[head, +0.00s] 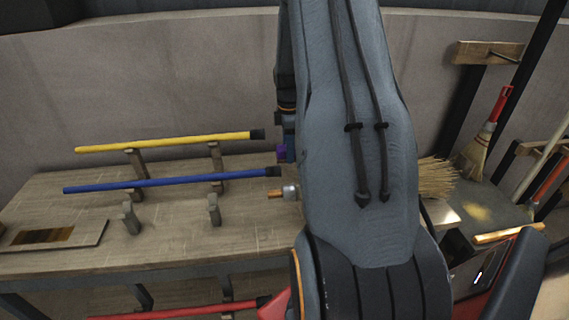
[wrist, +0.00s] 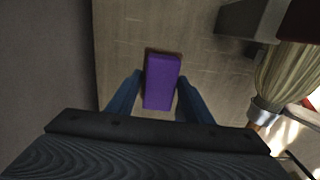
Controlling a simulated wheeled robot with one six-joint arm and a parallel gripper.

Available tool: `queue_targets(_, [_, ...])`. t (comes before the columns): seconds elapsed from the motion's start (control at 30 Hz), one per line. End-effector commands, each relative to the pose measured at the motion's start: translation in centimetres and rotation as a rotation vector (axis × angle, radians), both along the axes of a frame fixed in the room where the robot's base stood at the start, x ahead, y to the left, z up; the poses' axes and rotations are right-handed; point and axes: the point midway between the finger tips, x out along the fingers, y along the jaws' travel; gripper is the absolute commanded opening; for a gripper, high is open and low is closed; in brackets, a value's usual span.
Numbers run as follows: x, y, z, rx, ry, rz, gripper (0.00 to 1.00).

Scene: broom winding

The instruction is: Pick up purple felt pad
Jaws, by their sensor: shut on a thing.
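The purple felt pad (wrist: 162,80) is a flat purple block in the middle of the wrist view. My gripper (wrist: 160,92) has one blue finger on each side of it and is shut on it. In the head view a small part of the purple pad (head: 281,152) shows at the left edge of my arm, and the rest is hidden behind the arm. The tan bench top (wrist: 210,75) lies below the pad. I cannot tell whether the pad touches the bench.
A yellow rod (head: 165,143) and a blue rod (head: 165,182) rest on wooden supports on the bench at left. A straw broom head (wrist: 285,72) lies to the right of my gripper. A finished-looking hand broom with a red handle (head: 494,112) stands at right. A grey wall runs behind.

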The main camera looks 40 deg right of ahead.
Motion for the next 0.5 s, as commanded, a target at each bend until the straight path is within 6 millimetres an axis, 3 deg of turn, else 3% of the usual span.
queue_targets(0.3, [0.1, 0.0, 6.4, -0.003, -0.004, 0.000, 0.20])
queue_targets(0.5, [0.1, 0.0, 9.3, -0.001, -0.002, 0.000, 0.20])
